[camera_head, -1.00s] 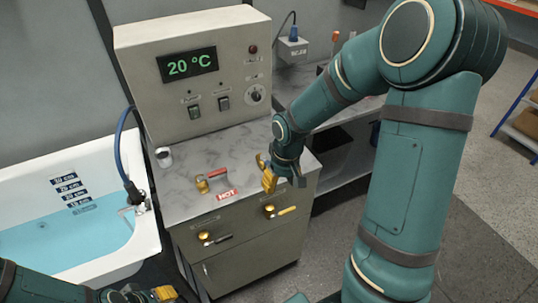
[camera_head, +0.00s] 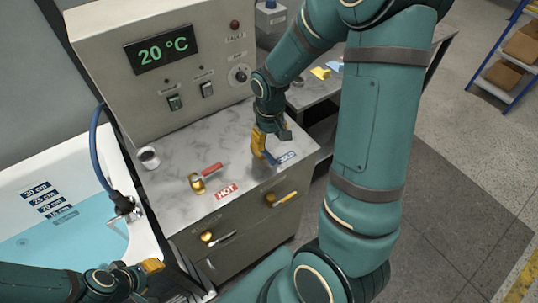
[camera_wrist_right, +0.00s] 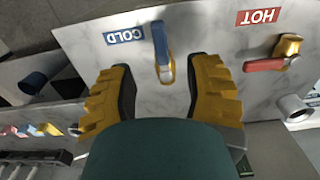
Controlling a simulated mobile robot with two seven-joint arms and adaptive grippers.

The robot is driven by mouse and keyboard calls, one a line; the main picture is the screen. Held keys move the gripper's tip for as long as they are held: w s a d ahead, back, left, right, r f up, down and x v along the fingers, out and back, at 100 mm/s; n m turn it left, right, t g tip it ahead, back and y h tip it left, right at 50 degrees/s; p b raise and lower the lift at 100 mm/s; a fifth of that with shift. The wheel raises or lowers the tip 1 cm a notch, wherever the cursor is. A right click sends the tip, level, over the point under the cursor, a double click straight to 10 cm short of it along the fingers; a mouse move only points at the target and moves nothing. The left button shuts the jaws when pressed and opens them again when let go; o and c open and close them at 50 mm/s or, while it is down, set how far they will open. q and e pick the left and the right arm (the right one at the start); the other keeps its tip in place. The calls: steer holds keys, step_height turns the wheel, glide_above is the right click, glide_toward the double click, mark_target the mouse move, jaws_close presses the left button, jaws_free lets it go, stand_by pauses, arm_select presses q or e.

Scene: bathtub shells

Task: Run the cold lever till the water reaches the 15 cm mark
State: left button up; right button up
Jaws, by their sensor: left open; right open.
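The blue cold lever (camera_wrist_right: 160,43) stands on the marble counter beside its COLD label (camera_wrist_right: 124,36). My right gripper (camera_wrist_right: 163,85) is open, with its yellow fingers on either side of the lever's brass base. In the head view my right gripper (camera_head: 263,145) hides most of that lever. The tub (camera_head: 150,235) holds blue water (camera_head: 85,238). Depth labels (camera_head: 42,198) are on its inner wall; the water surface is near the lowest ones, but I cannot read the exact level. My left gripper (camera_head: 150,267) is open and empty, low in front of the tub.
The red hot lever (camera_head: 207,172) is on the same counter (camera_head: 185,205), by its HOT label (camera_head: 226,191). A panel (camera_head: 155,55) reading 20 °C stands behind. Floor at the right is clear.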

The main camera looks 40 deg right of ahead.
mark_target(269, 156)
step_height(269, 156, down, 8)
steer(key=shift+r+b, duration=0.1)
steer(key=shift+b, duration=0.25)
jaws_close()
